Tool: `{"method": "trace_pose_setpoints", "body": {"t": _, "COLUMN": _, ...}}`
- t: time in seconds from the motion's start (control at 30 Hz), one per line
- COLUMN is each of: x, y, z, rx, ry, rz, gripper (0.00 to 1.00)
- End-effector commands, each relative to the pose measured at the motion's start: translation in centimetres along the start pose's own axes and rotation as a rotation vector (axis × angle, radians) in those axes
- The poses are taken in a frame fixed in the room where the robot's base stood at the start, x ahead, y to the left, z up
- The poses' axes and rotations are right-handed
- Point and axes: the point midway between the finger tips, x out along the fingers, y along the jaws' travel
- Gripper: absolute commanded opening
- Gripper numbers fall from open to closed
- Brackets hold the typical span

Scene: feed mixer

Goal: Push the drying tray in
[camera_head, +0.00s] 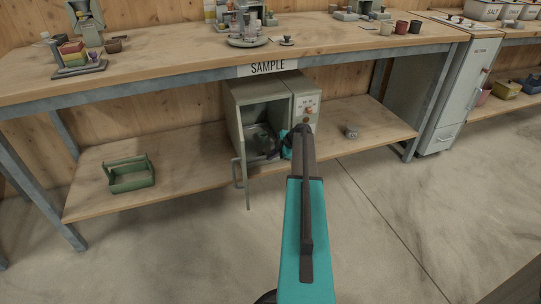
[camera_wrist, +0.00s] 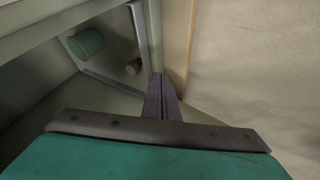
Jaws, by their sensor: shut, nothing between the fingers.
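The drying oven (camera_head: 238,115) is a grey-green box on the lower shelf, under the SAMPLE label. Its front is open, and the door (camera_head: 250,188) hangs out in front, with a handle at its left. The drying tray (camera_wrist: 142,40) shows in the wrist view as a pale-rimmed plate with a green cylinder (camera_wrist: 86,43) and a small brown knob-like piece (camera_wrist: 133,67) on it. My gripper (camera_wrist: 161,80) is shut and empty, its fingertips close beside the tray's rim corner; contact cannot be told. In the head view my gripper (camera_head: 276,153) is at the oven's opening, partly hiding the inside.
A control panel (camera_head: 306,108) with a red button is on the oven's right. A green carrier (camera_head: 131,176) stands on the shelf to the left, a small grey object (camera_head: 351,132) to the right. The bench top (camera_head: 170,55) overhangs the oven. The floor in front is clear.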

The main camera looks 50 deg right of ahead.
Motion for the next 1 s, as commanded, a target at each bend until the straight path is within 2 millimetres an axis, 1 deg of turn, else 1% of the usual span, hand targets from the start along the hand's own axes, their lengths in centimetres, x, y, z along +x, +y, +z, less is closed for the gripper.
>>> {"method": "trace_pose_setpoints", "body": {"t": 0.1, "x": -2.2, "y": -0.1, "z": -0.1, "rx": 0.001, "ry": -0.002, "rz": 0.002, "gripper": 0.00}}
{"method": "trace_pose_setpoints", "body": {"t": 0.3, "x": -5.5, "y": -0.1, "z": -0.1, "rx": 0.001, "ry": -0.002, "rz": 0.001, "gripper": 0.00}}
{"method": "trace_pose_setpoints", "body": {"t": 0.5, "x": -8.3, "y": -0.2, "z": -0.1, "rx": -0.001, "ry": -0.002, "rz": -0.001, "gripper": 0.00}}
{"method": "trace_pose_setpoints", "body": {"t": 0.6, "x": -9.3, "y": -0.2, "z": -0.1, "rx": -0.001, "ry": -0.002, "rz": -0.001, "gripper": 0.00}}
{"method": "trace_pose_setpoints", "body": {"t": 0.7, "x": -9.8, "y": -0.2, "z": -0.1, "rx": -0.001, "ry": -0.001, "rz": -0.002, "gripper": 0.00}}
{"method": "trace_pose_setpoints", "body": {"t": 1.0, "x": -10.0, "y": -0.2, "z": -0.1, "rx": -0.002, "ry": 0.000, "rz": -0.003, "gripper": 0.00}}
